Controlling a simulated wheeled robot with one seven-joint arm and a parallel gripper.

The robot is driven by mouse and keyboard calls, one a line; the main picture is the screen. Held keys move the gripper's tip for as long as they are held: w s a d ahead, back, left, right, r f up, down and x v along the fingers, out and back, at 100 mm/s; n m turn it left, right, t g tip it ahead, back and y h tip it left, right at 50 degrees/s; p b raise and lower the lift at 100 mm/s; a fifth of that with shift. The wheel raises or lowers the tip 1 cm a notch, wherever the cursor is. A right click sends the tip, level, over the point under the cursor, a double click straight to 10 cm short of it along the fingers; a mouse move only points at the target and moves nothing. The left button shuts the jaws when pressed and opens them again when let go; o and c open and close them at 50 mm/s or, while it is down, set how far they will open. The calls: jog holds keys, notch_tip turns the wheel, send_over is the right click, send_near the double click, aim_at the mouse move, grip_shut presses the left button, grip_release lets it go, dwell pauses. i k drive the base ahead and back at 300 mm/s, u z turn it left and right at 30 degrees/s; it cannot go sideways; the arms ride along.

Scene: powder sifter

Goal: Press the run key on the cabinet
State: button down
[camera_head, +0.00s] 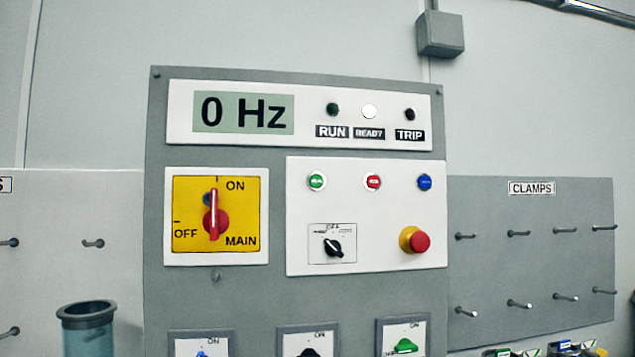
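The grey cabinet (220,300) fills the middle of the head view. Its display (243,112) reads 0 Hz. Beside it are the RUN lamp (333,109), dark green, the READY lamp (369,111), bright white, and the TRIP lamp (409,114), dark. On the white panel below, a green key (317,181) sits left of a red key (373,182) and a blue key (425,182). Their small labels are too small to read. The red MAIN switch (214,215) stands upright, toward ON. My gripper is not in view.
A red mushroom button (418,242) and a black selector (333,247) sit below the keys. More switches line the cabinet's bottom edge. A CLAMPS board (530,250) with protruding pegs is at right. A blue-grey container (88,330) stands at lower left.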

aim_at(316, 181)
jog(key=k, duration=1.2)
jog(key=u, duration=1.15)
jog(key=i, duration=1.3)
jog(key=u, duration=0.6)
